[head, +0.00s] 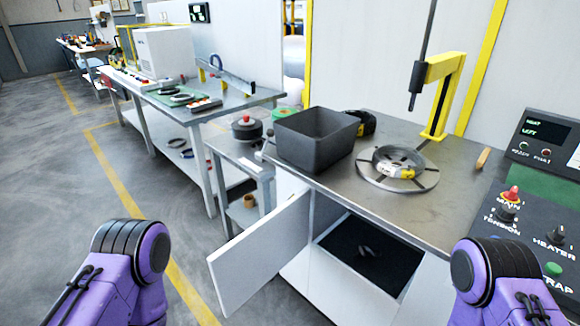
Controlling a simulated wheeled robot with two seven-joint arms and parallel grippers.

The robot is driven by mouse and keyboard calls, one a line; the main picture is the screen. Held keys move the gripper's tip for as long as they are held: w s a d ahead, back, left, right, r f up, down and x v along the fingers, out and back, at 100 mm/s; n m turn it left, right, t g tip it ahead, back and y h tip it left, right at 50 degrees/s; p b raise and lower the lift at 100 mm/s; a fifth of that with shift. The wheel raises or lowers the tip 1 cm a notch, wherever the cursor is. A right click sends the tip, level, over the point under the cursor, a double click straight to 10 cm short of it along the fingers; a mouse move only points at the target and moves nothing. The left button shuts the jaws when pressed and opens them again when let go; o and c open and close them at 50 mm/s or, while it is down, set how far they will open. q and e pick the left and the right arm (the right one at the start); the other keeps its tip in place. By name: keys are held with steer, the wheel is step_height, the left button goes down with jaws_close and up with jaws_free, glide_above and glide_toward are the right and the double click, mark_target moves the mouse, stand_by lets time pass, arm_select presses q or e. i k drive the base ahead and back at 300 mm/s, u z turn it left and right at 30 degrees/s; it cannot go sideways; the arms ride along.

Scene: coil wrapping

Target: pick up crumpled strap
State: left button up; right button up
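A small dark crumpled loop (369,251) lies on the black floor of the open cabinet under the steel worktop; it may be the crumpled strap, but it is too dark to be sure. The cabinet door (258,252) stands swung open to the left. A coil (398,162) with a yellow patch lies on a round spoked turntable (367,175) on the worktop. Purple links of my two arms show at the bottom left and bottom right corners. Neither gripper is in view.
A dark open bin (313,140) stands at the worktop's left, with a black and yellow tool (361,122) behind it. A yellow post (440,95) rises behind the turntable. A control panel (530,220) is at right. The floor at left is clear.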

mark_target(376, 253)
steer(key=u, duration=2.1)
steer(key=i, duration=2.45)
steer(key=z, duration=4.05)
steer(key=i, duration=0.5)
steer(key=u, duration=0.1)
